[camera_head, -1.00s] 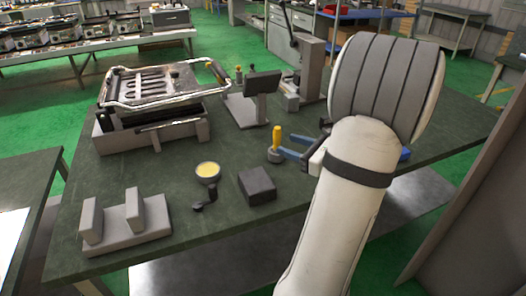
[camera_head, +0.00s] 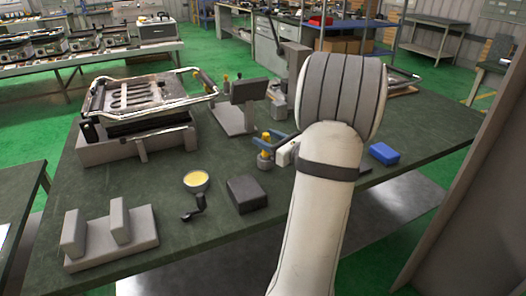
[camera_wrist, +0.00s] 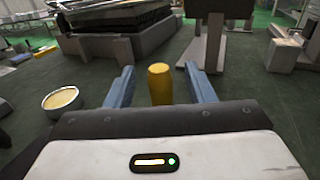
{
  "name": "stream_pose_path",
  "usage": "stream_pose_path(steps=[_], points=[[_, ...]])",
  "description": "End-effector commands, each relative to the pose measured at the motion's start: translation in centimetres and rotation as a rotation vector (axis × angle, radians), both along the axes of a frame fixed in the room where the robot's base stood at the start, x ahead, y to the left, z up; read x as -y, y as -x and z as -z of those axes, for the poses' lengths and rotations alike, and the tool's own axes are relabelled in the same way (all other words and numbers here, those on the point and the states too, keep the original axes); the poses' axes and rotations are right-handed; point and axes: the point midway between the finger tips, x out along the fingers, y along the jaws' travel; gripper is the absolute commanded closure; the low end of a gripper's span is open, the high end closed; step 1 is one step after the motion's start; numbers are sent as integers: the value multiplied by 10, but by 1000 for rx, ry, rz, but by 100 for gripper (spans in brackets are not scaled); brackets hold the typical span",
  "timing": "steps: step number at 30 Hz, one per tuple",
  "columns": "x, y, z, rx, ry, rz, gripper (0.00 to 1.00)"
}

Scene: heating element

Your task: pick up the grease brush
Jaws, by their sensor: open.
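In the wrist view the yellow handle (camera_wrist: 160,84) stands between the two spread fingers (camera_wrist: 161,90), with a gap on each side. No grip on the handle shows.
A round cup with yellow content (camera_head: 196,180) and a dark block (camera_head: 246,194) lie in front. A grey bracket (camera_head: 110,238) is front left, a framed grill-like fixture (camera_head: 140,105) back left. A grey stand (camera_head: 240,105) is behind the brush; a blue box (camera_head: 383,153) is right.

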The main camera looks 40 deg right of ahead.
Motion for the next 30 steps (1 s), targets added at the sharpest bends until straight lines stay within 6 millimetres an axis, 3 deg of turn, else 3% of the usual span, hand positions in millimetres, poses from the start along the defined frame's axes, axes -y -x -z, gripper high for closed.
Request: stream_pose_path(steps=[3, 10, 28, 30], points=[[-2, -10, 0, 1, 0, -1, 51], [-2, -11, 0, 0, 0, 1, 51], [-1, -11, 0, 1, 0, 2, 99], [-1, -11, 0, 1, 0, 2, 100]])
